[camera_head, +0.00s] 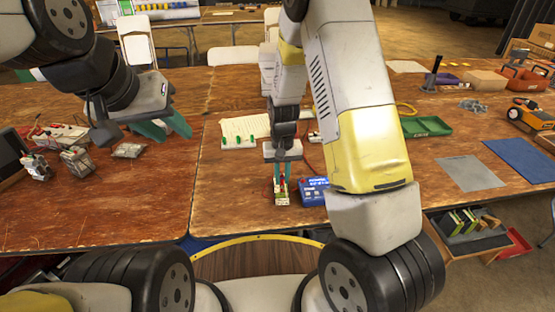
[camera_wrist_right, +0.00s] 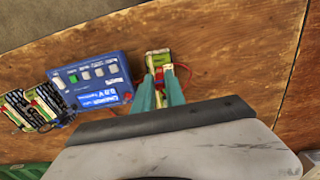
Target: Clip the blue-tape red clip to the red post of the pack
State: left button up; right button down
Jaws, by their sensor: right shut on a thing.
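My right gripper (camera_head: 281,178) points down just above a small green and cream pack (camera_head: 281,199) on the brown table. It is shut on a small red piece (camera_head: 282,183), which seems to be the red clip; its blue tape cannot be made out. In the right wrist view, the right gripper's teal fingertips (camera_wrist_right: 160,80) are at the near side of the pack (camera_wrist_right: 158,54), with a red lead beside it. The pack's red post is too small to tell, and contact is unclear. My left gripper (camera_head: 165,128) is open and empty above the left table.
A blue charger (camera_head: 313,191) sits right of the pack, and left of it in the right wrist view (camera_wrist_right: 95,82). Several small devices (camera_head: 76,160) stand at left. A green tray (camera_head: 426,126) is at right.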

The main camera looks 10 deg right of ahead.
jog(key=shift+f, duration=0.1)
dwell(0.7)
jog(key=c, duration=1.3)
grip_release()
jog(key=shift+o, duration=0.2)
jog(key=shift+o, duration=0.8)
jog(key=shift+r, duration=3.8)
